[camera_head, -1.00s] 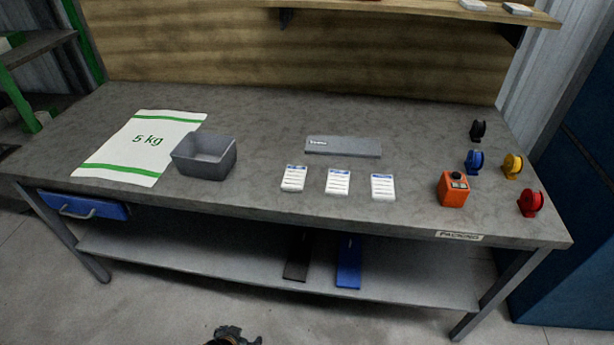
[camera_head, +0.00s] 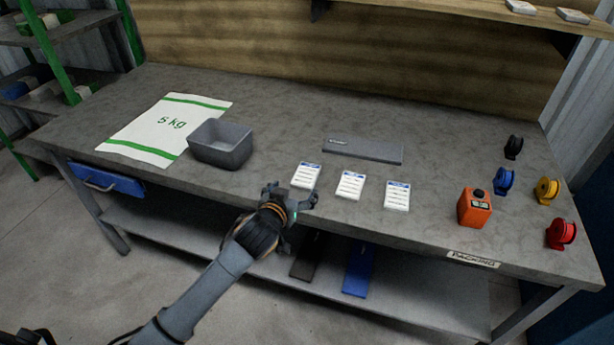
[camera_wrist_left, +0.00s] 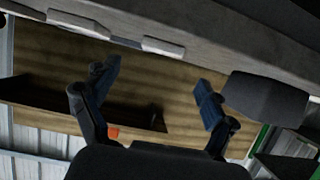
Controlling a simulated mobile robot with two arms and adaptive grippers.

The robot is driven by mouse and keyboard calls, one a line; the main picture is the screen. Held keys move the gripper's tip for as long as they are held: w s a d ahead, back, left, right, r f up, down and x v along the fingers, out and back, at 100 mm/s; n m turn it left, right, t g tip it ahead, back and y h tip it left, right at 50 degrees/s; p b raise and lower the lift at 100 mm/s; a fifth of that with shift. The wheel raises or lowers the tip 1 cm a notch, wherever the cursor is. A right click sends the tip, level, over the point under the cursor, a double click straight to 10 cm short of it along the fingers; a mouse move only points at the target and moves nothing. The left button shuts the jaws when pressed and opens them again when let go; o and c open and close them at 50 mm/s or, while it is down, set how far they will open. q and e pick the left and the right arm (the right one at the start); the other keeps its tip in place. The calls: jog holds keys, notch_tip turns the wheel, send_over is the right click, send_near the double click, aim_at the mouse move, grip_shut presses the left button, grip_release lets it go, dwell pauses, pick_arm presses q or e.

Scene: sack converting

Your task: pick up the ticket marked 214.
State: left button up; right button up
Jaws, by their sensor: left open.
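Three white tickets with blue headers lie in a row near the table's front edge in the head view: a left one (camera_head: 306,176), a middle one (camera_head: 350,185) and a right one (camera_head: 397,195). Their print is too small to read, so I cannot tell which is marked 214. My left gripper (camera_head: 291,194) is open and empty at the front edge, just in front of the left ticket. In the left wrist view its spread fingers (camera_wrist_left: 155,88) have nothing between them. My right gripper is not in view.
A grey bin (camera_head: 221,145) stands left of the tickets, by a white 5 kg sack (camera_head: 165,128). A grey flat bar (camera_head: 363,151) lies behind the tickets.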

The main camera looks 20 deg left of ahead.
aim_at(306, 176)
pick_arm(q)
jog(key=shift+x, duration=4.1)
jog(key=shift+r, duration=0.2)
jog(key=shift+c, duration=0.4)
jog(key=c, duration=1.2)
jog(key=shift+o, duration=0.2)
jog(key=shift+r, duration=0.6)
jog(key=s+d+r, duration=0.1)
jog(key=s+r, duration=1)
jog(key=s, duration=0.3)
jog(key=shift+r, duration=0.4)
